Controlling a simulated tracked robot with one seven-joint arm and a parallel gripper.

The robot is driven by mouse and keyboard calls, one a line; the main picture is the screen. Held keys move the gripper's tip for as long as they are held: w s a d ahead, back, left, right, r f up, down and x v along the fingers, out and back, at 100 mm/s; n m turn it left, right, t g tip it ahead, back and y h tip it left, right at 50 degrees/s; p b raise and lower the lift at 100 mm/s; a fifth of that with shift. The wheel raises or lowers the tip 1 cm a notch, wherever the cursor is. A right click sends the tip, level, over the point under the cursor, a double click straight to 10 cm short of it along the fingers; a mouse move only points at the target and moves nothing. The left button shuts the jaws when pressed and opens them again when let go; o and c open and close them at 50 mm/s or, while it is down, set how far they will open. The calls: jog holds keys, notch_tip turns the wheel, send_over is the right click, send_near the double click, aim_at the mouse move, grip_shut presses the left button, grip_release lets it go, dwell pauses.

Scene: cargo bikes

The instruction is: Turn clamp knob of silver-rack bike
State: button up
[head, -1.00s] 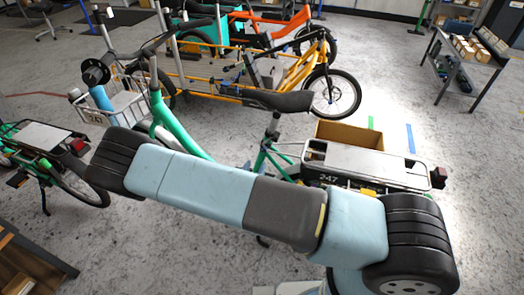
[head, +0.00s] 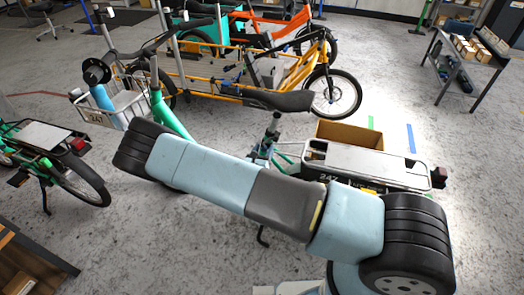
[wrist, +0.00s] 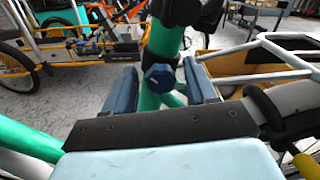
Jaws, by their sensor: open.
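The silver-rack bike is the green-framed one with a pale rack (head: 365,166) marked 247 and a black saddle (head: 280,100). Its dark blue clamp knob (wrist: 160,77) sits on the green seat tube (wrist: 167,40) in the wrist view. My gripper (wrist: 159,80) is open, with one blue finger left of the knob and one right of it. A gap shows on each side, so the knob appears unheld. Whether the fingertips reach fully past the knob is hard to tell. In the head view my arm hides the bike's lower frame, and the knob cannot be made out.
A cardboard-coloured box (head: 349,133) is behind the rack. An orange-yellow cargo bike (head: 215,86) stands behind, and another green bike (head: 55,160) is at left. A shelf cart (head: 465,60) is at right. Pale rack tubes (wrist: 265,42) run close to the right finger. Floor at right is open.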

jog(key=shift+c, duration=0.5)
jog(key=c, duration=0.9)
jog(key=shift+a, duration=0.15)
jog(key=shift+c, duration=0.3)
jog(key=m, duration=0.4)
jog(key=shift+m, duration=0.3)
jog(key=m, duration=0.4)
jog(key=shift+m, duration=0.3)
